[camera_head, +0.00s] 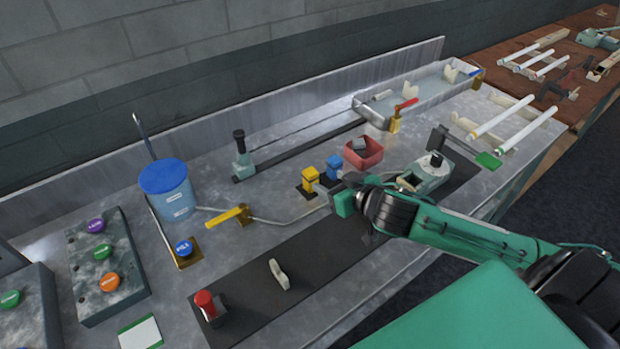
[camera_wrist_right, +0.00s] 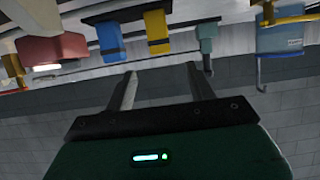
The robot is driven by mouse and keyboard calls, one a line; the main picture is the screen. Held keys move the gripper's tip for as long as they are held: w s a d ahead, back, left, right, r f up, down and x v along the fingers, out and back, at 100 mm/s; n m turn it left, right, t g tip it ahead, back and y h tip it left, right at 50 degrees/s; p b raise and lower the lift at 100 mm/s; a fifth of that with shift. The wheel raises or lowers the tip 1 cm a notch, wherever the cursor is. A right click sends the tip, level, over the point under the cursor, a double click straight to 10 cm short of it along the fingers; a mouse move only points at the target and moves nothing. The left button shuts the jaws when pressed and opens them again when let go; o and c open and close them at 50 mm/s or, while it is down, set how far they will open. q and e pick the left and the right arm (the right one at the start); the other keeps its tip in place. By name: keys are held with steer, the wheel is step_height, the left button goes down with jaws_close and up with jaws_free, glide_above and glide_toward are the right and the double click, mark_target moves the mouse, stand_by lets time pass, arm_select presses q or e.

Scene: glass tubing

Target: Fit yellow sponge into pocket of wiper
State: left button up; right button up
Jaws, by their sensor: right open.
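A yellow block (camera_head: 311,176), which looks like the yellow sponge, stands on a small dark base in the middle of the bench. In the right wrist view the yellow block (camera_wrist_right: 156,28) is ahead of the fingertips, apart from them. My right gripper (camera_head: 321,190) is beside and just in front of it. In the wrist view the right gripper (camera_wrist_right: 163,70) is open, with nothing between its fingers. I cannot tell for sure which thing is the wiper, and no pocket shows clearly. My left gripper is not in view.
A blue block (camera_head: 334,165) stands right beside the yellow one, and a red bin (camera_head: 363,153) is behind. A yellow-handled lever (camera_head: 229,215) and blue bucket (camera_head: 166,188) are left. A dark mat (camera_head: 240,287) at the front carries a pale piece (camera_head: 279,274) and red knob (camera_head: 205,302).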

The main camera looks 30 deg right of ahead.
mark_target(314, 175)
steer(key=x, duration=0.4)
steer(key=shift+w+p, duration=0.25)
steer(key=shift+p, duration=0.05)
steer(key=shift+w+a+f, duration=0.1)
steer(key=shift+w+f, duration=0.1)
steer(key=shift+w, duration=0.25)
steer(key=p+x, duration=0.1)
steer(key=x, duration=0.3)
steer(key=shift+f+p, duration=0.2)
steer(key=shift+p, duration=0.1)
steer(key=c, duration=1)
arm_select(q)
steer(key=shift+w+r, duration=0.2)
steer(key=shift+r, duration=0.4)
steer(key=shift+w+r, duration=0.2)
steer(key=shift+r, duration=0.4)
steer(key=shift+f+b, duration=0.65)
arm_select(e)
step_height(314, 175, up, 20)
